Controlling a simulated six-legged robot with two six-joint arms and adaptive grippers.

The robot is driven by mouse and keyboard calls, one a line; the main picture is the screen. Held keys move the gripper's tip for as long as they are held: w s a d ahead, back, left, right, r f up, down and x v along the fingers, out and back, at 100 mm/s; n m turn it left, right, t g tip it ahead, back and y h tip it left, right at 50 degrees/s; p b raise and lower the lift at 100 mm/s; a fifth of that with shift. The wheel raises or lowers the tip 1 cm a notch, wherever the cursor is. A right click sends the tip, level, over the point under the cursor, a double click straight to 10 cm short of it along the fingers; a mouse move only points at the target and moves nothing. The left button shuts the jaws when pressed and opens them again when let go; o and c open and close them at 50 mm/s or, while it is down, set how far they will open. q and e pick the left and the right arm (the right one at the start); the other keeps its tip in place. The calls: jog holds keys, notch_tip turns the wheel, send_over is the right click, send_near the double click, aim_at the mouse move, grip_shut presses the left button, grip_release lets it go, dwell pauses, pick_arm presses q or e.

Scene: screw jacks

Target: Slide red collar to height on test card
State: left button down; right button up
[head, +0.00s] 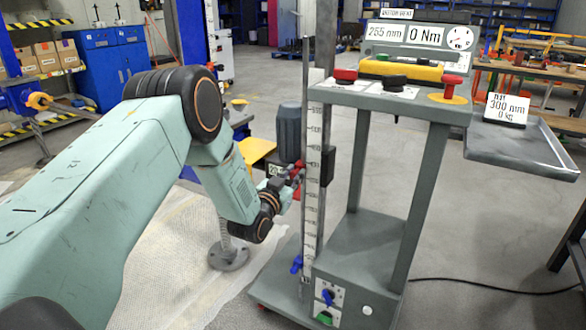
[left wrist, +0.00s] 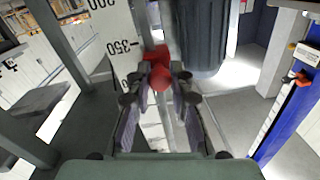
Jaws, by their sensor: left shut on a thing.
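The red collar (head: 298,166) sits on the upright rod beside the white scale (head: 313,190) of the jack stand. My left gripper (head: 293,180) is shut on the collar. In the left wrist view, the fingertips (left wrist: 160,80) close on the red collar (left wrist: 157,62), next to the scale's 350 mark. The collar's exact reading is hard to tell. The test card (head: 506,109) stands on the right-hand tray and reads 300 mm and 0 kg. The display (head: 385,32) on top reads 255 mm, and the one beside it 0 Nm. My right gripper is out of view.
A dark motor (head: 289,130) stands close behind the collar. A blue clamp (head: 296,264) sits low on the rod. Red knobs (head: 345,75) are on the stand's top. The grey tray (head: 545,150) juts out to the right. A black cable lies on the floor.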

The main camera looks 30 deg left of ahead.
pick_arm(q)
notch_tip(320, 180, down, 6)
jog(key=b, duration=0.3)
jog(key=shift+f, duration=0.15)
jog(key=c, duration=1.2)
grip_release()
jog(key=shift+w, duration=0.1)
jog(key=s, duration=1.2)
jog(key=shift+d, duration=0.4)
